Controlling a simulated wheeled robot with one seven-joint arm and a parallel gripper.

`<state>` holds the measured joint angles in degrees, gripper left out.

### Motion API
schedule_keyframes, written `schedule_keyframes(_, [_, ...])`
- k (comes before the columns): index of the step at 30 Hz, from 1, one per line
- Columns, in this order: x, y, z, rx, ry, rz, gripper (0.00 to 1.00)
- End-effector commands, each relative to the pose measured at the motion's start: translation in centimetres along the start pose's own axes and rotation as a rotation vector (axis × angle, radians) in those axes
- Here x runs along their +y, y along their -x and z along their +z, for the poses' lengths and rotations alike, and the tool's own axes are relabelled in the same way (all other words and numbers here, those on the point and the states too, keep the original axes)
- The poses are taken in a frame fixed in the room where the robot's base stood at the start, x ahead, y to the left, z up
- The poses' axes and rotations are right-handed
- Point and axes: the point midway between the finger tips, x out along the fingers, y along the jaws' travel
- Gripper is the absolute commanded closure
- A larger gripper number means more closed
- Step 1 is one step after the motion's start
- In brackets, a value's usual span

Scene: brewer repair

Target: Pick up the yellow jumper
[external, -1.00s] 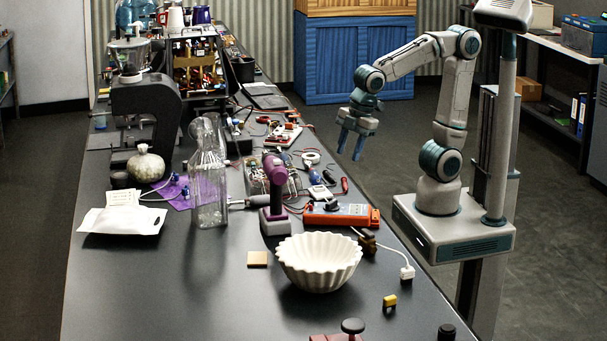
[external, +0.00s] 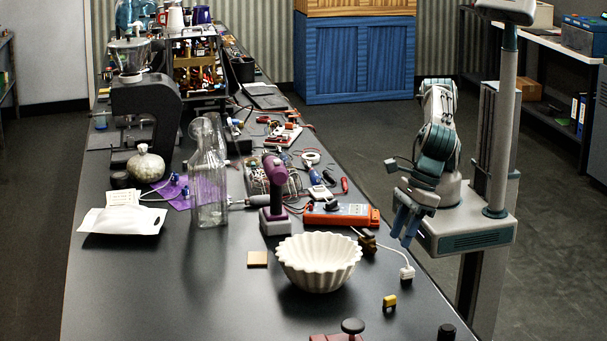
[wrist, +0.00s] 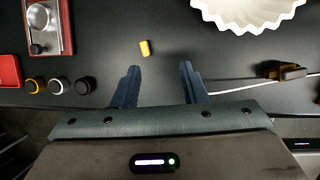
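The yellow jumper (external: 390,301) is a small yellow block with a dark side, lying on the dark bench near its right edge, in front and right of the white bowl. In the wrist view the yellow jumper (wrist: 145,48) lies ahead of my fingers, roughly between their lines and left of centre. My gripper (external: 407,229) hangs at the bench's right edge, behind the jumper and above it. In the wrist view my gripper (wrist: 158,82) has its two blue fingers apart with nothing between them.
The white fluted bowl (external: 318,262) stands left of the jumper. A red device with a dark knob (wrist: 48,25) and several round caps (wrist: 58,86) lie to the left in the wrist view.

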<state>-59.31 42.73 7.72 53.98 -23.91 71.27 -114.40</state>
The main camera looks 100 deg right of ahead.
Motion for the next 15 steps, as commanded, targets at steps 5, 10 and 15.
schedule_keyframes(5, [3.1,-0.5,-2.1,-0.008,0.147,0.012,0.61])
schedule_keyframes(10, [3.4,-2.5,-2.3,-0.008,0.165,0.010,0.61])
schedule_keyframes(15, [3.4,-6.0,-2.3,-0.007,0.163,0.010,0.61])
